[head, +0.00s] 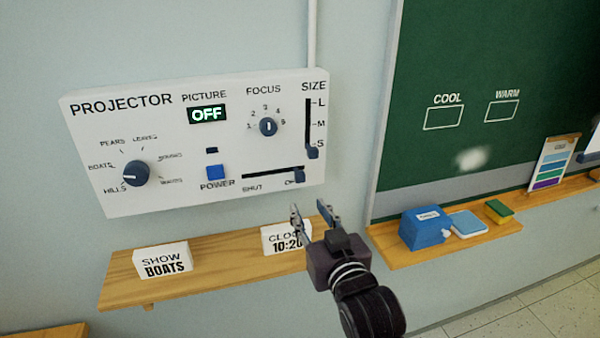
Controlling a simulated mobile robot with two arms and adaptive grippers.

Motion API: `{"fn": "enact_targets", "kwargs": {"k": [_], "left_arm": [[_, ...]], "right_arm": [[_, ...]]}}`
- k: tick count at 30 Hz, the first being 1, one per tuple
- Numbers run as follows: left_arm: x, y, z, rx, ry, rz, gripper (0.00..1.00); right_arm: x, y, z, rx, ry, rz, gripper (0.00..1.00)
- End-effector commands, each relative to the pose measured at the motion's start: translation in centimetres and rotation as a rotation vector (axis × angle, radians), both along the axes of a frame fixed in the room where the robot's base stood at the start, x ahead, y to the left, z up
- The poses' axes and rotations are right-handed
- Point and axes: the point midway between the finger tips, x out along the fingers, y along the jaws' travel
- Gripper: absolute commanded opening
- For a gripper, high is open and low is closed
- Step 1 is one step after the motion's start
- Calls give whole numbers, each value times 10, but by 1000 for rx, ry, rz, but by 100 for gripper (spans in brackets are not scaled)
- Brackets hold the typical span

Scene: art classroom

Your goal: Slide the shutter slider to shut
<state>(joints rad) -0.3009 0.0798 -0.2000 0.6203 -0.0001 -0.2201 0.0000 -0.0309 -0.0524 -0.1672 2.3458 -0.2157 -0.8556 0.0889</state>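The shutter slider (298,176) is a small dark knob at the right end of a horizontal slot. The slot (265,176) has SHUT printed below its left end. A label below its right end is partly hidden by the knob. They are on the white projector panel (90,130) on the wall. My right gripper (309,207) is just below the slot's right end, pointing up toward the panel. Its two fingers are apart with nothing between them, and it looks clear of the knob. My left gripper is not in view.
The panel also has a picture dial (137,173), blue power button (216,172), focus knob (268,127), size slider (312,152) and OFF display (207,114). A wooden shelf (215,265) with two signs is below. A chalkboard (500,60) is right.

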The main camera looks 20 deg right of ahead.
Motion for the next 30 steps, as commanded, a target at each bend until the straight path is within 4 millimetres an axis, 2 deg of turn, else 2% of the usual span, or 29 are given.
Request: {"fn": "enact_targets", "kwargs": {"k": [1, 3, 6, 19, 24, 30], "left_arm": [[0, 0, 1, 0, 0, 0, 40], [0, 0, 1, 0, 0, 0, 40], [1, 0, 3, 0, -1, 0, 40], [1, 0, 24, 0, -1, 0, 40], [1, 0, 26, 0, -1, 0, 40], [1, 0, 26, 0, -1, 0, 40]], "right_arm": [[1, 0, 21, 7, -46, -4, 33], [1, -1, 37, 12, -84, -7, 33], [6, -1, 45, 13, -101, -9, 33], [66, -1, 45, 12, -99, -9, 33], [77, -1, 44, 13, -99, -9, 33], [79, -1, 42, 13, -99, -9, 33]]}}
